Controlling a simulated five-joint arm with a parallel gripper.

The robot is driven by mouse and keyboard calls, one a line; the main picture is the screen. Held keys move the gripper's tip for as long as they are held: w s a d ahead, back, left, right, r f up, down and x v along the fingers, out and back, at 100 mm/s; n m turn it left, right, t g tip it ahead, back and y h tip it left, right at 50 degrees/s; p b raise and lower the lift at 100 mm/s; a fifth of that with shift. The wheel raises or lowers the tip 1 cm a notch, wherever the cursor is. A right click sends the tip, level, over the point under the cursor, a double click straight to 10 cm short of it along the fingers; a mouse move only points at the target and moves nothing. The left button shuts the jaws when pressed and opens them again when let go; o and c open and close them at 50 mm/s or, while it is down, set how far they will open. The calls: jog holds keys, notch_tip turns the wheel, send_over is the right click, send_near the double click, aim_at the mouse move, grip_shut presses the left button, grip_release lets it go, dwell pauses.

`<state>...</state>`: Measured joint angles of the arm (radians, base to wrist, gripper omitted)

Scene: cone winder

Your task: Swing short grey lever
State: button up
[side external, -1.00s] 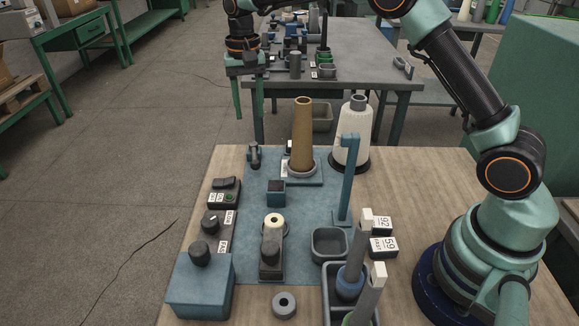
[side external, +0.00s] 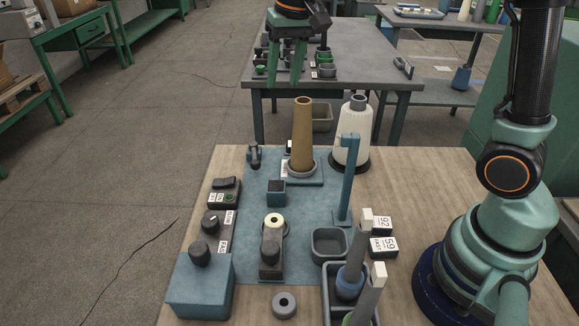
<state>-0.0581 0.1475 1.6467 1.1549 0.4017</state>
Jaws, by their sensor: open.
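A small upright grey lever (side external: 254,154) stands at the far left corner of the blue plate (side external: 230,264), and looks like the short grey lever.
A brown cone (side external: 302,135) and a white yarn cone (side external: 351,135) stand right of the lever. A tall blue post (side external: 346,180) rises nearer. A switch box (side external: 224,192) and a blue box with a black knob (side external: 201,285) line the left side.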

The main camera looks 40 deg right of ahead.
jog(key=shift+n+t, duration=0.5)
jog(key=shift+n, duration=0.1)
jog(key=shift+s+d+r, duration=0.15)
jog(key=shift+s+r, duration=0.1)
jog(key=shift+s, duration=0.55)
jog(key=shift+s+d+r, duration=0.2)
jog(key=shift+s+r, duration=0.05)
jog(key=shift+s, duration=0.55)
jog(key=shift+s+d+r, duration=0.15)
jog(key=shift+s+r, duration=0.1)
jog(key=shift+s, duration=0.55)
